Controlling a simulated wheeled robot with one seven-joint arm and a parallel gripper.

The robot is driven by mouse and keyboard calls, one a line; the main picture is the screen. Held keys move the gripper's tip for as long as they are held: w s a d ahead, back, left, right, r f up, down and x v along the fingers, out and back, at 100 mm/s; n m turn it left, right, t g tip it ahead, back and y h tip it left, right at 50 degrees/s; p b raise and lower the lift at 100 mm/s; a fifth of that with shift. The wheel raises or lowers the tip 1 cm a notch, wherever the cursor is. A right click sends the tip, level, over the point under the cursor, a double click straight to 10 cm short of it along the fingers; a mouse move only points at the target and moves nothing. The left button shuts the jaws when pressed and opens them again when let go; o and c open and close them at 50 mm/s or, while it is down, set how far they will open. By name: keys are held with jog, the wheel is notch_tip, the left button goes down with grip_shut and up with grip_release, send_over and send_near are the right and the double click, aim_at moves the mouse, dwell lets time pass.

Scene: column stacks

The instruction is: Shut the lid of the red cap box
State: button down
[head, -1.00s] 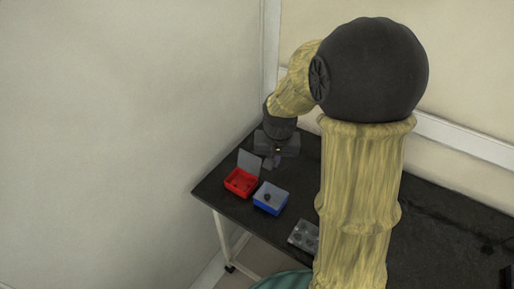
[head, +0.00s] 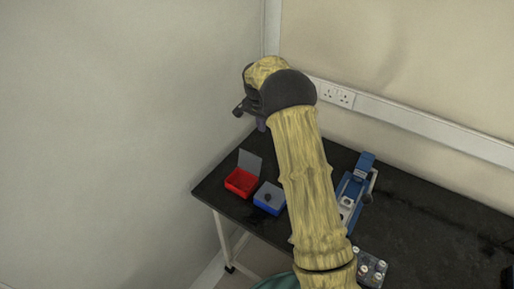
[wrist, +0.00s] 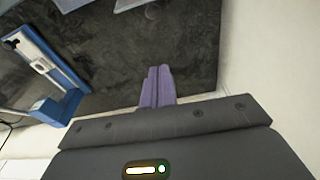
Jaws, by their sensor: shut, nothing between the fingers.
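The red cap box (head: 241,183) stands open near the left end of the dark table. Its grey lid (head: 250,162) stands up from the back edge. My gripper (head: 260,124) is beyond the box and its raised lid, toward the back corner, mostly hidden behind my own arm in the head view. In the wrist view my gripper (wrist: 157,72) shows purple fingers pressed together with nothing between them, above the dark table top. Pale panels at the top edge of the wrist view are cut off, so I cannot tell which lid each is.
A blue box (head: 268,198) with its grey lid down and a dark knob on it stands right of the red one. A blue device (head: 351,193) stands farther right; it also shows in the wrist view (wrist: 52,62). A tray of vials (head: 369,268) is nearer. Walls close the corner.

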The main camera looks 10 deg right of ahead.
aim_at(251, 161)
dwell(0.3)
notch_tip(251, 161, down, 9)
jog(key=s+a+p, duration=0.1)
jog(key=a+p, duration=0.1)
jog(key=p, duration=0.1)
jog(key=shift+s+p, duration=0.3)
jog(key=shift+s, duration=0.05)
dwell(0.6)
jog(key=shift+s+h+b, duration=0.15)
jog(key=shift+h+b, duration=0.15)
jog(key=shift+b, duration=0.15)
jog(key=shift+s+a+r+t, duration=0.1)
jog(key=shift+s+a+t, duration=0.05)
jog(key=shift+t, duration=0.15)
